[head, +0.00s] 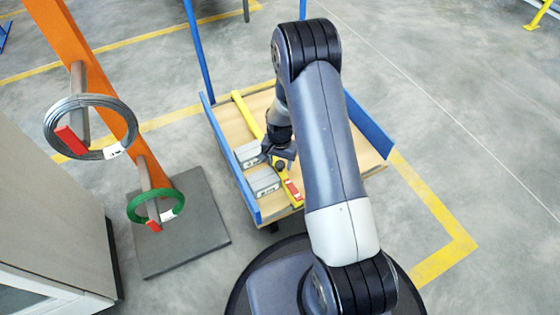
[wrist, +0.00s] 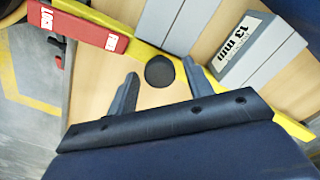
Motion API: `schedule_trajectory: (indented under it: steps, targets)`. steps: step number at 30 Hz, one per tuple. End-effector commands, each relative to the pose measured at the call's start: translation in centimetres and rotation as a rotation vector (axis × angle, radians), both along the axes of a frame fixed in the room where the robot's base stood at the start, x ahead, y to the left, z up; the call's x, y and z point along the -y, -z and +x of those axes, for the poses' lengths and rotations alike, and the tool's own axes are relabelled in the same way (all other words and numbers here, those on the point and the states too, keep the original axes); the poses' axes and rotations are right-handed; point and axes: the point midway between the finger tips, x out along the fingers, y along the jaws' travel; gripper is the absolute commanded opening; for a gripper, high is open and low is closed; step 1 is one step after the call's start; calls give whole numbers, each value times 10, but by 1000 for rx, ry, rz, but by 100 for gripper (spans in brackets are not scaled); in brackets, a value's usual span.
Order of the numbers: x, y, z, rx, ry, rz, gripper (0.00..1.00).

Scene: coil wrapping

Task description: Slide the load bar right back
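The yellow load bar (head: 243,108) lies lengthwise across the wooden deck of a blue-sided cart (head: 227,120). It also runs diagonally through the wrist view (wrist: 290,126). A round black knob (wrist: 160,71) shows beside or on the bar; I cannot tell how it is fixed. My gripper (head: 283,155) is low over the deck at the bar. In the wrist view its two fingers (wrist: 160,67) are apart, one on each side of the knob, with visible gaps. Whether they reach down to the knob's height is unclear. My arm hides part of the cart.
Grey blocks (head: 263,182) sit left of the bar, one labelled 13 mm (wrist: 240,45). A red tag (wrist: 75,28) lies at the bar's near end. An orange post (head: 110,100) carries a grey wire coil (head: 50,125) and a green coil (head: 133,204). Open floor lies right.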

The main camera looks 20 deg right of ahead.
Motion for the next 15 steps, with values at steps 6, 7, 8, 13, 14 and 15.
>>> schedule_trajectory:
  steps: [6,7,8,13,14,15]
  targets:
    - [0,0,0,0,0,0,31]
    - [0,0,0,0,0,0,28]
    - [0,0,0,0,0,0,26]
    - [0,0,0,0,0,0,12]
    - [0,0,0,0,0,0,9]
    - [0,0,0,0,0,0,6]
